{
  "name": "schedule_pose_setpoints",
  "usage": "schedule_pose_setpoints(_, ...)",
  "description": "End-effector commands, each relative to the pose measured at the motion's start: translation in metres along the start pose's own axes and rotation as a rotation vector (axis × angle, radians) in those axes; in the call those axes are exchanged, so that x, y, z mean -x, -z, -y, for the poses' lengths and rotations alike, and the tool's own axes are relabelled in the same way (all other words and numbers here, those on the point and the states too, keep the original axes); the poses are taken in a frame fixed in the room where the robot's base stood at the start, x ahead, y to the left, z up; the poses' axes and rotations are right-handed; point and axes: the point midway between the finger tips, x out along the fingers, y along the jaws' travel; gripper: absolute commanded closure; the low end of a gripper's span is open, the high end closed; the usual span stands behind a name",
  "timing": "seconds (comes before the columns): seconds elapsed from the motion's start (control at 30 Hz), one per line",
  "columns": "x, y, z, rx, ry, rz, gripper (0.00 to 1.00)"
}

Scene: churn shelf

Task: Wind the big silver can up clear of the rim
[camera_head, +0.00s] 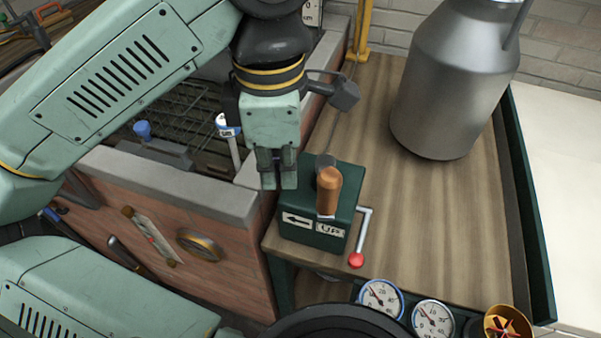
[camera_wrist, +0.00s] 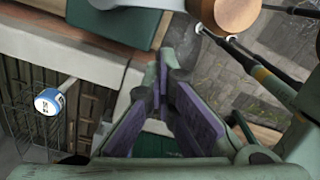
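The big silver can (camera_head: 452,90) is at the upper right in the head view, upright over the wooden bench top; its top is cut off. A dark green winch box (camera_head: 318,232) stands at the bench's near left corner, with a left-pointing arrow and the word UP on its front. Its crank's orange-brown wooden grip (camera_head: 328,192) stands upright above the box. My gripper (camera_head: 277,184) points down just left of the grip, apart from it, fingers together and empty. In the wrist view, the purple-padded fingers (camera_wrist: 162,85) nearly meet, and the grip (camera_wrist: 232,12) is at the top edge.
A lever with a red knob (camera_head: 356,260) sticks out right of the box. A brick-walled basin (camera_head: 180,195) with a grey rim lies left of it. The bench middle is clear.

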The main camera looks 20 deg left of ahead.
Motion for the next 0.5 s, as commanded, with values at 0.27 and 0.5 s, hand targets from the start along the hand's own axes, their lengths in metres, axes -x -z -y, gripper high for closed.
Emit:
schedule_pose_setpoints(0.27, -0.001, 0.012, -0.022, -0.001, 0.001, 0.001, 1.0)
schedule_pose_setpoints(0.5, -0.001, 0.017, -0.045, -0.002, 0.002, 0.001, 1.0)
